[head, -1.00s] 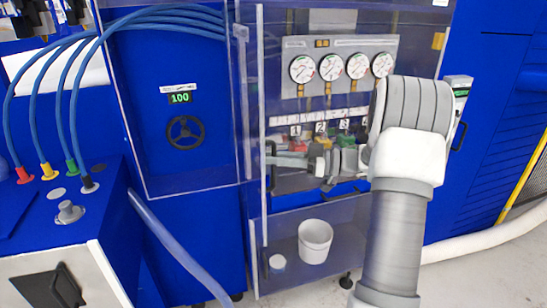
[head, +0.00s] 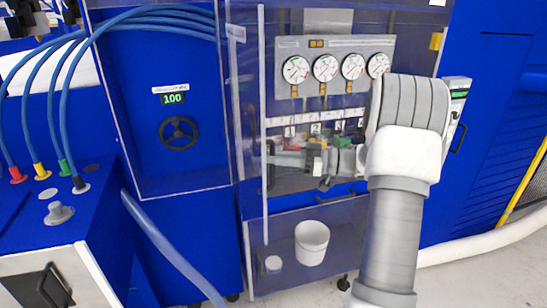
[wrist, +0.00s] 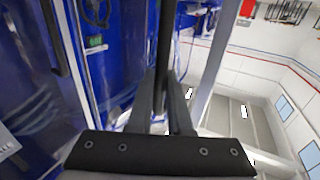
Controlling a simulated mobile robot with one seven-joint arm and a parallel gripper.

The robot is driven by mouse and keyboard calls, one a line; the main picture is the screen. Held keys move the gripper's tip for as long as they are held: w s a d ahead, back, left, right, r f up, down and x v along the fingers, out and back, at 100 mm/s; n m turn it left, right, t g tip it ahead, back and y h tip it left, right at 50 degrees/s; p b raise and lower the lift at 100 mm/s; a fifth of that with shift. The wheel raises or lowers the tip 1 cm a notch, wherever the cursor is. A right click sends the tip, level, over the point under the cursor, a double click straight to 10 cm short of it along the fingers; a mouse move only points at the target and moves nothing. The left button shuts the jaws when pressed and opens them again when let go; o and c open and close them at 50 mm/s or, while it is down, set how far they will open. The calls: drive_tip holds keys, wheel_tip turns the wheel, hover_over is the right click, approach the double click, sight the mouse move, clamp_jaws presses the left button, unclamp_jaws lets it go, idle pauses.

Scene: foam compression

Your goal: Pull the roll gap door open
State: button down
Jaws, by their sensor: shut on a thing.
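A tall clear door (head: 263,215) with a pale upright edge strip covers the gauge cabinet. A black upright handle (head: 270,165) sits by that edge; in the wrist view it is a dark bar (wrist: 166,50). My gripper (head: 292,158) reaches in from the right at the handle; in the wrist view its two fingers (wrist: 160,95) are shut around the bar. To the left, another clear cover (head: 140,188) fronts a blue panel with a handwheel (head: 178,133) and a green 100 display (head: 174,99). No label shows which door is the roll gap door. My arm hides the cabinet's right part.
Pressure gauges (head: 325,68) and valves stand behind the clear door. A white bucket (head: 311,243) sits low in the cabinet. Blue hoses (head: 70,90) and a blue console (head: 75,220) are at left. A white floor hose (head: 480,247) runs at right.

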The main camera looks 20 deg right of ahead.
drive_tip(key=shift+w+r, duration=0.1)
drive_tip(key=shift+r, duration=0.1)
drive_tip(key=c, duration=0.8)
unclamp_jaws()
drive_tip(key=shift+f, duration=0.15)
drive_tip(key=shift+c, duration=0.2)
drive_tip(key=b+v, duration=0.3)
drive_tip(key=v, duration=1.4)
drive_tip(key=shift+d, duration=0.2)
